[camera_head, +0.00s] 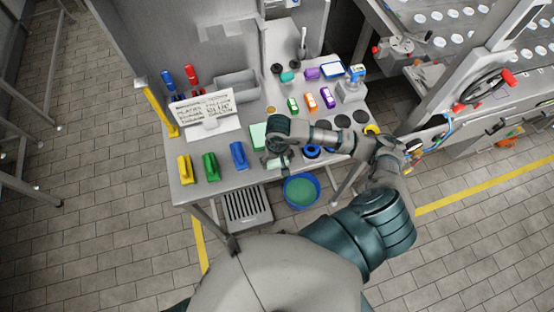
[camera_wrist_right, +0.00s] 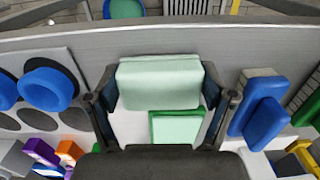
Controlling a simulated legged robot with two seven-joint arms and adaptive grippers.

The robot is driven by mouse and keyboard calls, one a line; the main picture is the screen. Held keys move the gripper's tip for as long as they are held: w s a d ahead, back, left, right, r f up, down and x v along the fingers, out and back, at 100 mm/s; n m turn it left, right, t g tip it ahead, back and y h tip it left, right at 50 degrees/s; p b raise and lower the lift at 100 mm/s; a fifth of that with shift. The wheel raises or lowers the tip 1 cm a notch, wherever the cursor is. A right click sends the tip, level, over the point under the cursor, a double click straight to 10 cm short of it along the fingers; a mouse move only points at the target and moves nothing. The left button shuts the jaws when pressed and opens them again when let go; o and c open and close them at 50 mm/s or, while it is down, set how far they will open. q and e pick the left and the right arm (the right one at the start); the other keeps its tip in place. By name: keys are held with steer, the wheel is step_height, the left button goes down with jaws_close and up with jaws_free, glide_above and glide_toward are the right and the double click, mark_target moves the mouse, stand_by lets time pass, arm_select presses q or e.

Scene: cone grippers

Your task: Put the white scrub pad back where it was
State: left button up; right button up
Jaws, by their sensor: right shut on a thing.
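My right gripper (camera_head: 276,152) is over the front part of the grey table, with its arm coming in from the right. In the right wrist view, my right gripper (camera_wrist_right: 157,88) is shut on a pale, slightly greenish block, which I take for the white scrub pad (camera_wrist_right: 160,80). The pad sits between the two fingers; its lower edge also shows by the gripper in the head view (camera_head: 277,163). A green-edged pale pad (camera_wrist_right: 178,128) lies behind it in the wrist view and beside the gripper in the head view (camera_head: 258,136). My left gripper is not in view.
Yellow (camera_head: 185,169), green (camera_head: 210,166) and blue (camera_head: 238,155) handled blocks stand left of the gripper. A sign (camera_head: 207,110) stands behind. Dark round spots and blue round pieces (camera_wrist_right: 48,84) lie on the other side. A blue bin (camera_head: 301,190) stands below the front edge.

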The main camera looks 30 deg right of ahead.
steer(key=shift+d+f, duration=0.2)
steer(key=shift+f, duration=0.15)
steer(key=shift+d+f, duration=0.15)
steer(key=shift+d, duration=0.3)
steer(key=o, duration=1.1)
steer(key=shift+d, duration=0.1)
steer(key=shift+c, duration=0.2)
steer(key=shift+a, duration=0.35)
steer(key=shift+a+r, duration=0.1)
steer(key=shift+r, duration=0.25)
step_height(320, 180, up, 5)
steer(key=shift+w+f+b, duration=0.15)
steer(key=shift+f+b, duration=0.05)
steer(key=shift+b, duration=0.2)
steer(key=r, duration=0.3)
steer(key=d+r, duration=0.1)
steer(key=r, duration=0.1)
steer(key=shift+r+b, duration=0.3)
steer(key=shift+r, duration=0.4)
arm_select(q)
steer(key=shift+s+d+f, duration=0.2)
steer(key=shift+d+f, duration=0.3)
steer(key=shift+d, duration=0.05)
arm_select(e)
steer(key=shift+a+r, duration=0.25)
steer(key=shift+a, duration=0.05)
steer(key=shift+d, duration=0.1)
